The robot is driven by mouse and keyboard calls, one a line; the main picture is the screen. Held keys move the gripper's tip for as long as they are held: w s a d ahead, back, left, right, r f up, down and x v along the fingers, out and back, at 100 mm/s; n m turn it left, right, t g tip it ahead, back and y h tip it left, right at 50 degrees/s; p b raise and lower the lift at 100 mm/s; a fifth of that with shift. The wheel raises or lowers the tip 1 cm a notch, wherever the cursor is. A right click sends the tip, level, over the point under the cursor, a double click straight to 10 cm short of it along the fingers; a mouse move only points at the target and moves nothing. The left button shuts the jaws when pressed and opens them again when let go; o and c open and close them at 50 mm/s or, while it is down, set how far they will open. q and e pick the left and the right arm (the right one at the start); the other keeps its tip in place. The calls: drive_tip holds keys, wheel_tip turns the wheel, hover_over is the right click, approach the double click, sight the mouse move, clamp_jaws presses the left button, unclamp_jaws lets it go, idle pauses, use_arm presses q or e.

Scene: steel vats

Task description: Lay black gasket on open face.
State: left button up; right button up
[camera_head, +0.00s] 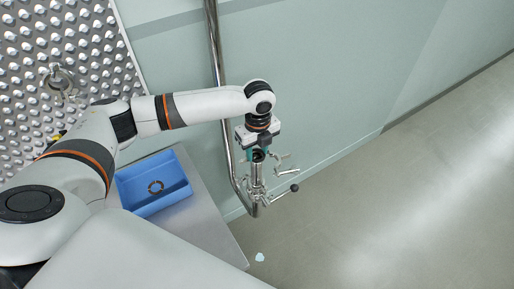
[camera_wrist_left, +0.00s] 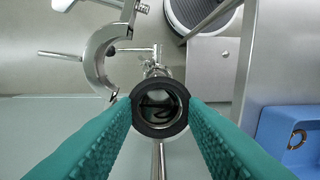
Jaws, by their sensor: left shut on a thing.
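My left gripper (camera_head: 258,154) is above the upright end of the steel pipe fitting (camera_head: 256,186). In the left wrist view its teal fingers (camera_wrist_left: 160,112) are shut on the black gasket (camera_wrist_left: 160,129), a thick black ring held level by its opposite sides. The ring lines up over the pipe's open face, and the bore shows through it. I cannot tell whether the ring touches the face, which it mostly hides. An open steel clamp (camera_wrist_left: 97,62) hangs beside the fitting; it also shows in the head view (camera_head: 286,170). My right gripper is not in view.
A blue tray (camera_head: 180,193) on a steel surface (camera_head: 218,232) holds a dark and reddish ring (camera_head: 155,187). A valve handle with a black knob (camera_head: 294,188) sticks out right of the fitting. A tall steel pipe (camera_head: 215,50) stands behind. Floor at right is clear.

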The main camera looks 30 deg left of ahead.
use_arm(q)
drive_tip(key=shift+w+a+p, duration=0.1)
drive_tip(key=shift+p, duration=0.3)
idle(0.6)
drive_tip(key=shift+f, duration=0.4)
idle(0.8)
drive_tip(key=o, duration=1)
wheel_tip(320, 180, up, 11)
drive_tip(key=b, duration=0.3)
drive_tip(key=shift+w+r+b, duration=0.15)
drive_tip(key=shift+r+b, duration=0.05)
drive_tip(key=shift+b, duration=0.2)
drive_tip(key=shift+r, duration=0.3)
